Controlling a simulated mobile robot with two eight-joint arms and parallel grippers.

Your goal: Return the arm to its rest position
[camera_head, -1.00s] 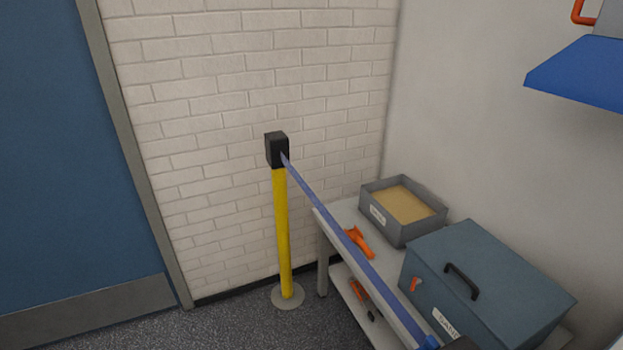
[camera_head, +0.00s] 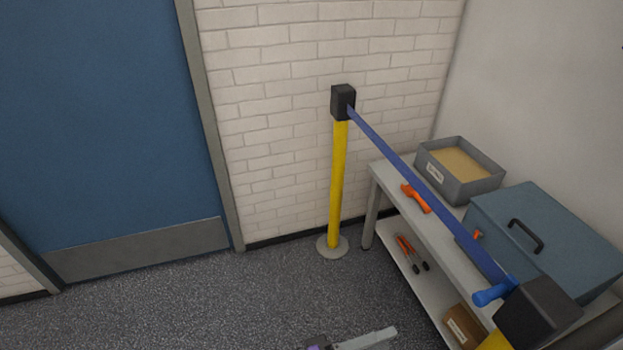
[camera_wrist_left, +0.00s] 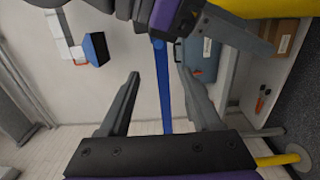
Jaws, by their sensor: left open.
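My left gripper (camera_head: 372,340) shows only in part at the bottom edge of the head view, low above the floor and left of the shelf. Most of its arm is out of the picture. In the left wrist view the left gripper (camera_wrist_left: 158,76) has its two grey fingers spread apart with nothing held between them. A blue barrier belt (camera_wrist_left: 164,95) passes behind the gap in that view.
A yellow barrier post (camera_head: 338,185) stands by the brick wall. Its blue belt (camera_head: 425,190) runs to a nearer black post head (camera_head: 540,310) with a blue handle. A shelf bench (camera_head: 385,182) carries a grey tray (camera_head: 470,186) and blue-grey box (camera_head: 560,235). Open floor lies left, before a blue door (camera_head: 110,120).

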